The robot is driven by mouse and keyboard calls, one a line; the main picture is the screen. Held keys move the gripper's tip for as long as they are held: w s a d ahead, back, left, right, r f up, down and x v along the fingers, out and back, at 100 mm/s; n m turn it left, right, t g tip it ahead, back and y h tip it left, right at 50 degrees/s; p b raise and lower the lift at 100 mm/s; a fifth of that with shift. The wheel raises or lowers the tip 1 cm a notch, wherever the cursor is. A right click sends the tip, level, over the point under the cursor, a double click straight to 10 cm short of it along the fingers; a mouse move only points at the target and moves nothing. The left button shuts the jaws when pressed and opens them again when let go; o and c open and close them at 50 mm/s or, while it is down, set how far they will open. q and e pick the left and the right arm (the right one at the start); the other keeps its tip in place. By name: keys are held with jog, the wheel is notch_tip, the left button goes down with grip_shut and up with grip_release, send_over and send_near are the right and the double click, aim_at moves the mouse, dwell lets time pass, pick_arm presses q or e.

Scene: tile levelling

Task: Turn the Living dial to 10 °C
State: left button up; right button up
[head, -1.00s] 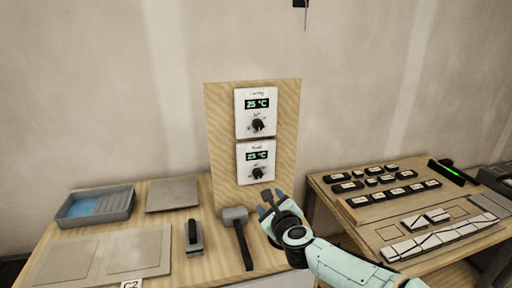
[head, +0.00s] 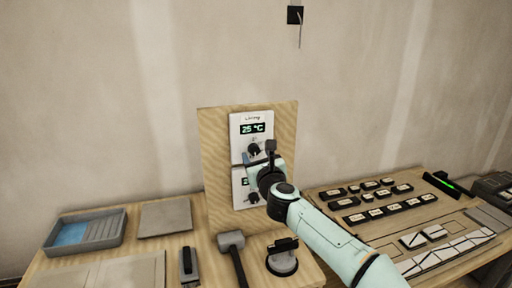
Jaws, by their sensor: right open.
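The Living thermostat (head: 251,118) is the upper white panel on the upright wooden board (head: 217,150). Its display (head: 252,129) reads 25 °C. Its black dial (head: 253,149) sits below the display and is partly covered by my right gripper (head: 259,157). The gripper is open, with its fingers at the dial; I cannot tell whether they touch it. The lower thermostat (head: 239,199) is partly hidden behind the gripper, with its dial (head: 253,198) showing and its display mostly covered. My left gripper is not in view.
A blue-grey tray (head: 100,232), a mallet (head: 231,240) and a black-handled suction cup (head: 283,262) lie on the table below. The right table (head: 340,224) holds black blocks and white tiles.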

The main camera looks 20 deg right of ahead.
jog(key=shift+w+p, duration=0.3)
jog(key=shift+w, duration=0.75)
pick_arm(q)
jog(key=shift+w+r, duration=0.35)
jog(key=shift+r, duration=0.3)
pick_arm(e)
jog(key=c, duration=1)
jog(key=shift+c, duration=0.2)
